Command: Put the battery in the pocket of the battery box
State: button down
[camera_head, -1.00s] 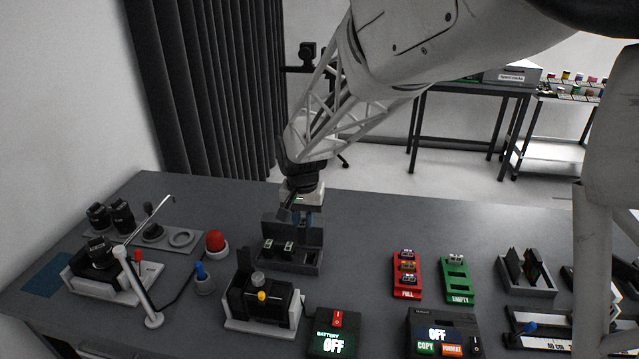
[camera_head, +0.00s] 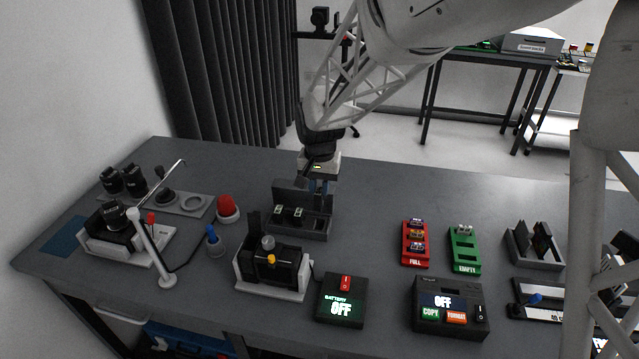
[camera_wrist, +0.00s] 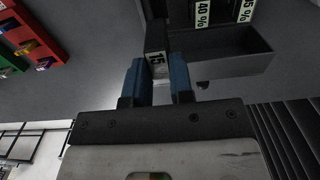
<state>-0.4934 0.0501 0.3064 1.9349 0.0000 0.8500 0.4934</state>
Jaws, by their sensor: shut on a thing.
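A dark battery (camera_wrist: 157,58) with a "15" label is between the two blue fingers of my gripper (camera_wrist: 157,80), which is shut on it. In the head view my gripper (camera_head: 321,188) is upright at the back right of the grey battery box (camera_head: 299,234). The held battery is hidden in that view. The battery box also shows in the wrist view (camera_wrist: 235,66), with the held battery at its wall; I cannot tell if they touch. Two batteries stand in the box, labelled "40 %" (camera_wrist: 201,14) and "95 %" (camera_wrist: 246,12).
A camera on a white stand (camera_head: 272,268) is in front of the box. A red button (camera_head: 228,207) is to its left. Red (camera_head: 416,261) and green (camera_head: 466,267) card holders stand to the right. The table between box and holders is clear.

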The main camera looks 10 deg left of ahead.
aim_at(319, 201)
jog(key=shift+f, duration=2.5)
jog(key=shift+f, duration=1.7)
dwell(0.6)
jog(key=c, duration=0.9)
grip_release()
jog(key=shift+r, duration=0.1)
jog(key=shift+r, duration=3.8)
